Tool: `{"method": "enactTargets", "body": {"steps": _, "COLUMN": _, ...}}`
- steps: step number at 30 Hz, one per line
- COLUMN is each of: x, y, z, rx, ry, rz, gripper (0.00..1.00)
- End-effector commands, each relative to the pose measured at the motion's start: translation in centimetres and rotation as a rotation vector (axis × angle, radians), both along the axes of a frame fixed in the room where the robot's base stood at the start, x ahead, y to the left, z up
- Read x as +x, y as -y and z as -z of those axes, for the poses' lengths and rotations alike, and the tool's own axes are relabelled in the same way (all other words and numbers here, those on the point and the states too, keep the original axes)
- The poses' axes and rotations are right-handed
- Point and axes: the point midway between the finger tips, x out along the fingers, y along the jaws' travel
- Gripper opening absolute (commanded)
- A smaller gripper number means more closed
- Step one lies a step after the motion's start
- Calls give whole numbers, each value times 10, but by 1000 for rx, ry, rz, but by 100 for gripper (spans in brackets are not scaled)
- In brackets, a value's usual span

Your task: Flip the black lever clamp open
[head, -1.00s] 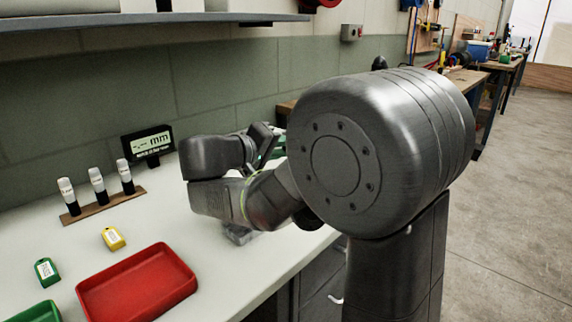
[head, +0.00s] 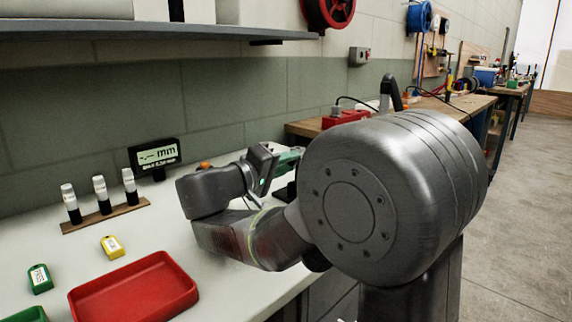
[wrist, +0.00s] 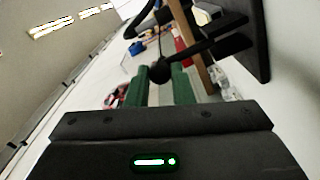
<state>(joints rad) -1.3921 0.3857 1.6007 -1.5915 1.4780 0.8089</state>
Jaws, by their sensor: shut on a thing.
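In the wrist view my gripper (wrist: 160,88) shows its two green fingers, with the black ball knob of the black lever clamp (wrist: 160,72) between them at their tips. The lever's black rod runs from the knob up and right to a dark plate-like part (wrist: 250,40). My gripper is shut on the lever's knob. In the head view my gripper (head: 289,160) is partly visible past my wrist, over the far end of the bench, with its green finger pointing right. My arm hides most of the clamp there.
On the white bench are a red tray (head: 135,290), a yellow tag (head: 112,246), a green tag (head: 40,279) and a rack of small vials (head: 103,215). A display reading mm (head: 155,155) stands behind. A red box (head: 345,118) sits on the farther bench.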

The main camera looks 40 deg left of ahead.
Motion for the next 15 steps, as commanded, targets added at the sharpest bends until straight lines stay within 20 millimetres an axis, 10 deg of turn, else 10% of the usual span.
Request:
{"method": "enactTargets", "body": {"steps": 4, "x": 0, "y": 0, "z": 1, "rx": -2, "ry": -1, "rz": 0, "gripper": 42}}
{"method": "enactTargets", "body": {"steps": 15, "x": 0, "y": 0, "z": -7, "rx": 0, "ry": -1, "rz": 0, "gripper": 43}}
